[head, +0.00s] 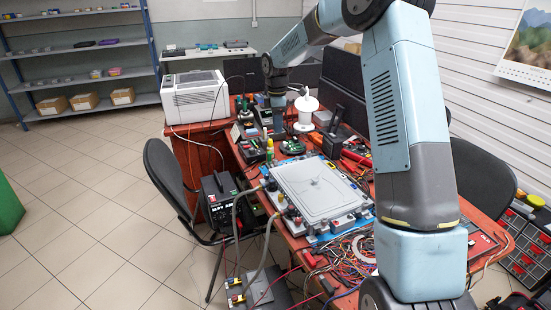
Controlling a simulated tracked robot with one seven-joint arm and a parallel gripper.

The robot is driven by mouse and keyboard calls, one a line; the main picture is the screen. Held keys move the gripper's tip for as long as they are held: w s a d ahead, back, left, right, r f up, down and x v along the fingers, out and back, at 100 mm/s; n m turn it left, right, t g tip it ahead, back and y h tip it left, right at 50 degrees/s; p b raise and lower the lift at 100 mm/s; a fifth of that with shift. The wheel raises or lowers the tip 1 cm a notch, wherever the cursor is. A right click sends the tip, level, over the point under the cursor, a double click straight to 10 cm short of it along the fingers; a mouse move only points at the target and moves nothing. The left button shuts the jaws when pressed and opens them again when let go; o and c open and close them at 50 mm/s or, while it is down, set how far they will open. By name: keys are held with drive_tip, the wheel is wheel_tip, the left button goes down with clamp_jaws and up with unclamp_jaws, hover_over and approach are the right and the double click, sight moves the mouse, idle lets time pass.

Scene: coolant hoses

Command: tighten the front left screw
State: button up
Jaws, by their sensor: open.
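A flat grey cold plate (318,188) with a raised rim lies on a blue mat on the red workbench. Small fittings with red and dark parts (291,213) line its near left edge. The front left screw cannot be told apart from these fittings at this size. Grey hoses (268,246) run from the left side of the plate down to a dark unit. My arm reaches up and over from the right. My gripper (277,122) points down over the back of the bench, beyond the plate and away from it. It is small in view, open, with nothing seen in it.
A black power unit (221,200) and a dark chair (165,178) stand at the left.

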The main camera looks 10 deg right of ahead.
sight(276, 160)
drive_tip(key=shift+n, duration=0.3)
drive_tip(key=f, duration=0.5)
drive_tip(key=w+f, duration=0.1)
drive_tip(key=f, duration=1)
drive_tip(key=shift+w+a, duration=0.25)
drive_tip(key=shift+w, duration=0.05)
drive_tip(key=shift+c, duration=0.3)
